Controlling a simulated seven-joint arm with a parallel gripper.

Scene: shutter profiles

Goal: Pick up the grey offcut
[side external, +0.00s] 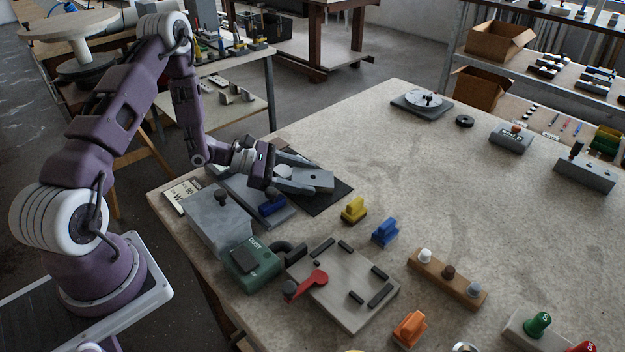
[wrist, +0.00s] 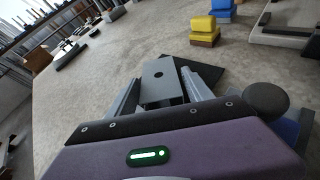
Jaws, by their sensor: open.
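The grey offcut (side external: 315,180) is a flat grey block with a small dark hole on top. It appears at the dark mat (side external: 328,201) near the table's left side. In the wrist view the offcut (wrist: 160,84) reaches back between my fingers, with the mat (wrist: 208,75) beyond and to its right. My gripper (side external: 303,177) is open, reaching in low from the left with one finger on each side of the offcut. In the wrist view my gripper (wrist: 163,92) straddles it. I cannot tell whether either finger touches it.
A grey box with a dark knob (side external: 221,220) and a blue piece (side external: 272,206) stand close to my wrist. A green unit (side external: 250,262), a yellow piece (side external: 354,209) and a blue knob piece (side external: 385,232) are nearby. The table's middle is clear.

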